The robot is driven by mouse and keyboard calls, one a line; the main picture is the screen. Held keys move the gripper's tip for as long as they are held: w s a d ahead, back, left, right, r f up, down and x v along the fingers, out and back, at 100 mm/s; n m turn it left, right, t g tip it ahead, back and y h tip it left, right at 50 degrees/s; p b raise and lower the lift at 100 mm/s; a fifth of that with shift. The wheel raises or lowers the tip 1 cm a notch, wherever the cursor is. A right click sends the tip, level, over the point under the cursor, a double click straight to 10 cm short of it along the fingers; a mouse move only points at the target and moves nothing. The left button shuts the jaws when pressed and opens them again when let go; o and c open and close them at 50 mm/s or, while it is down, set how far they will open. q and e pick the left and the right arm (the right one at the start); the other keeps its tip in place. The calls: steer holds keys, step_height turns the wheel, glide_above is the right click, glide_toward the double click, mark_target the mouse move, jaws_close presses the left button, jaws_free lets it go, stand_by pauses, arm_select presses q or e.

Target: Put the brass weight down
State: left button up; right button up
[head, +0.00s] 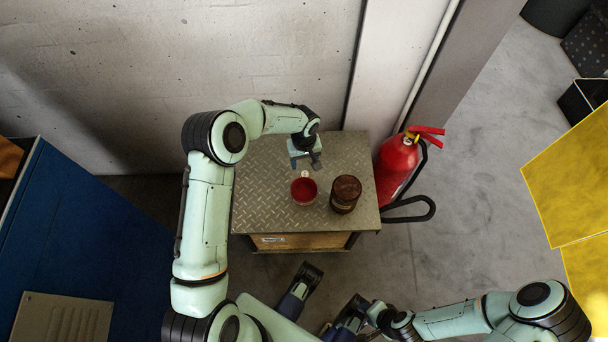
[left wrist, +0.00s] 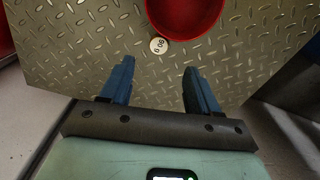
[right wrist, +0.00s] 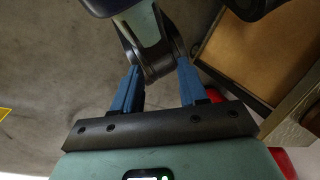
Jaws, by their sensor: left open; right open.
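A small pale round weight (left wrist: 158,45) with a dark marking on its face lies on the diamond-plate table top (left wrist: 90,50), right beside the red bowl (left wrist: 185,15). It appears as a light spot by the bowl's far edge in the head view (head: 305,173). My left gripper (left wrist: 160,68) is open and empty, its two blue fingers apart, with the weight just beyond the fingertips and between their lines. In the head view the left gripper (head: 305,161) hangs over the table behind the bowl (head: 303,191). My right gripper (right wrist: 160,66) is open and empty, away from the table.
A dark brown jar (head: 345,194) stands right of the bowl. A red fire extinguisher (head: 396,166) with a black hose stands against the table's right side. The wall is close behind the table. The left part of the table top is clear.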

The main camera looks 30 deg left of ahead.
mark_target(305, 174)
arm_select(q)
steer(key=f, duration=0.3)
steer(key=f+b, duration=0.1)
steer(key=f, duration=0.3)
steer(key=shift+d+f, duration=0.2)
steer(key=shift+f, duration=0.1)
arm_select(e)
steer(key=shift+w+d+f+t, duration=0.3)
steer(key=shift+w+f, duration=0.15)
steer(key=shift+w, duration=0.15)
steer(key=shift+w+d+f+t, duration=0.2)
steer(key=shift+w+d+f, duration=0.05)
steer(key=shift+w+f, duration=0.25)
arm_select(q)
steer(key=shift+c, duration=0.2)
steer(key=shift+r, duration=0.1)
jaws_close()
arm_select(e)
steer(key=shift+r, duration=0.1)
